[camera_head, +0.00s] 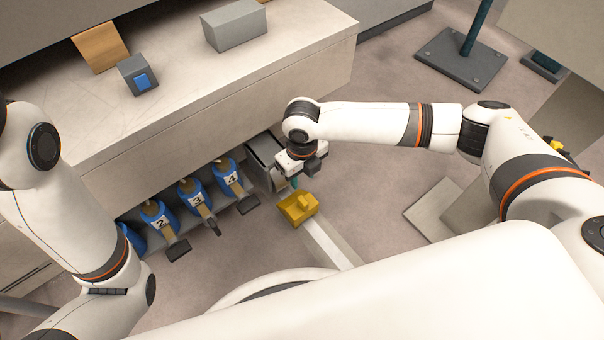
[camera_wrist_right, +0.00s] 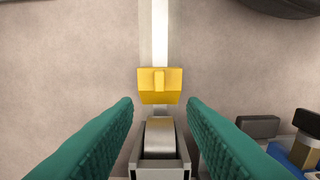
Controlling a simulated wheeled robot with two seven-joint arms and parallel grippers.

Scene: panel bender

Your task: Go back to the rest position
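My right gripper (camera_head: 296,182) points down beside the front of the machine, above the floor. In the right wrist view its two teal fingers (camera_wrist_right: 160,103) are spread apart with nothing held between them. A yellow block (camera_head: 297,207) sits on a pale bar just below the gripper. The block (camera_wrist_right: 160,85) shows beyond the fingertips in the wrist view, with a grey metal roller part (camera_wrist_right: 160,138) nearer, between the fingers. My left arm comes in at the left, but its gripper is out of view.
Blue pedals numbered 2, 3 (camera_head: 194,195) and 4 (camera_head: 230,178) line the machine's lower front, left of my right gripper. The pale machine table (camera_head: 190,75) carries a grey box (camera_head: 234,25) and a blue-button box (camera_head: 138,75). A dark post base (camera_head: 461,58) stands behind on open floor.

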